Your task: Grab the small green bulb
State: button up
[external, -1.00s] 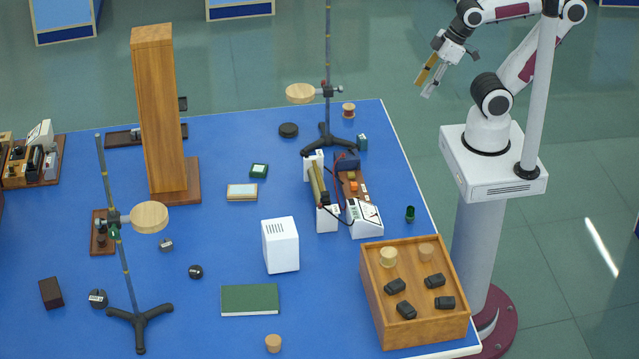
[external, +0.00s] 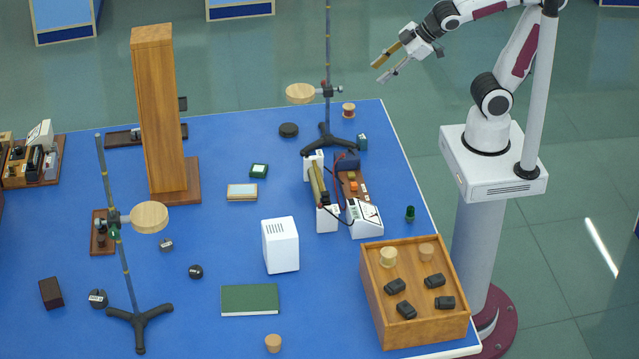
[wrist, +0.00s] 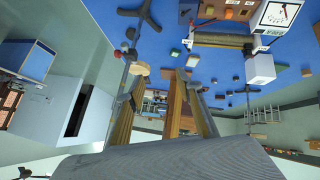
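A small dark green upright piece (external: 410,213), which looks like the bulb, stands on the blue table near its right edge in the external view. Another small green spot (external: 114,234) shows by the left stand's rod; I cannot tell what it is. My gripper (external: 378,73) is raised over the floor beyond the table's back right corner, well apart from the green piece. Its two fingers are spread with nothing between them. I cannot make out the green piece in the wrist view.
A wooden box (external: 424,326) with corks and black blocks stands at the table's front right. A meter device (external: 364,218) is left of the green piece. A tall rod stand (external: 327,138) rises at the back. A wooden column (external: 160,110) stands further left.

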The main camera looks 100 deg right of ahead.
jog(key=w+a+f+n+t+y, duration=0.15)
jog(key=w+a+n, duration=0.25)
jog(key=w, duration=0.5)
jog(key=w+a+n+t+y, duration=0.25)
jog(key=w+a+n, duration=0.2)
jog(key=w, duration=0.55)
jog(key=a+f+n+g+y, duration=0.4)
jog(key=a+f+n+y, duration=0.2)
jog(key=a+f, duration=0.3)
jog(key=s+a+f+n+g+y, duration=0.1)
jog(key=s+a+f+g, duration=0.1)
jog(key=s, duration=0.1)
jog(key=s+a+f+n+g+y, duration=0.1)
jog(key=s+a+f+g, duration=0.1)
jog(key=s+f+g, duration=0.1)
jog(key=s+a+f+n+g+y, duration=0.2)
jog(key=s+f, duration=0.1)
jog(key=s, duration=0.1)
jog(key=shift+s+a+f+g, duration=0.1)
jog(key=shift+s+a+g, duration=0.1)
jog(key=shift+s+g, duration=0.15)
jog(key=s+f+n+g+y, duration=0.1)
jog(key=s+f+n+g, duration=0.1)
jog(key=s+g, duration=0.3)
jog(key=s, duration=0.3)
jog(key=shift+s+d+g, duration=0.2)
jog(key=shift+s+g, duration=0.05)
jog(key=shift+g, duration=0.1)
